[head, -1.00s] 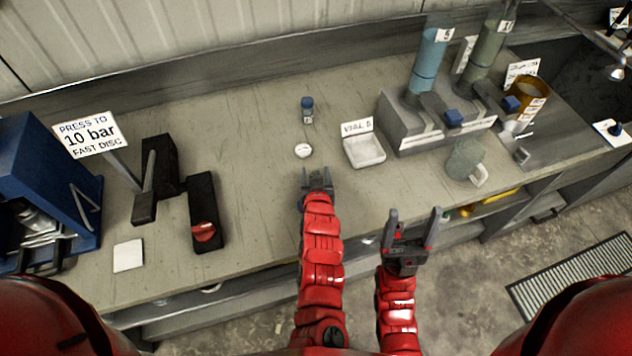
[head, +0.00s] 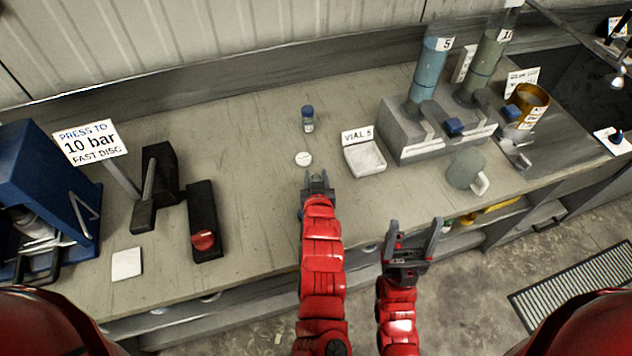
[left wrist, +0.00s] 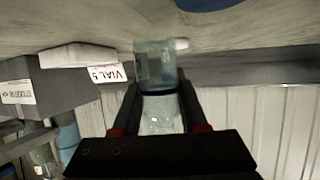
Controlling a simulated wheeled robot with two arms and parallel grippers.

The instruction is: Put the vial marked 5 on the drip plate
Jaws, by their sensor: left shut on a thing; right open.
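My left gripper (head: 318,180) is low over the front half of the bench. In the left wrist view it is shut on a clear glass vial (left wrist: 156,62) with a dark band; I cannot read a mark on it or tell whether its base touches the bench. The drip plate (head: 349,160) is a shallow white square tray behind and right of my left gripper, with a "VIAL 5" card (head: 357,134) at its back edge. My right gripper (head: 410,243) is open and empty, in front of the bench edge.
A blue-capped vial (head: 308,119) and a white disc (head: 303,159) are behind my left gripper. Tall cylinders, including a blue one marked 5 (head: 431,68), and a mug (head: 463,168) stand right. A blue press (head: 40,190) and black device (head: 203,225) are left.

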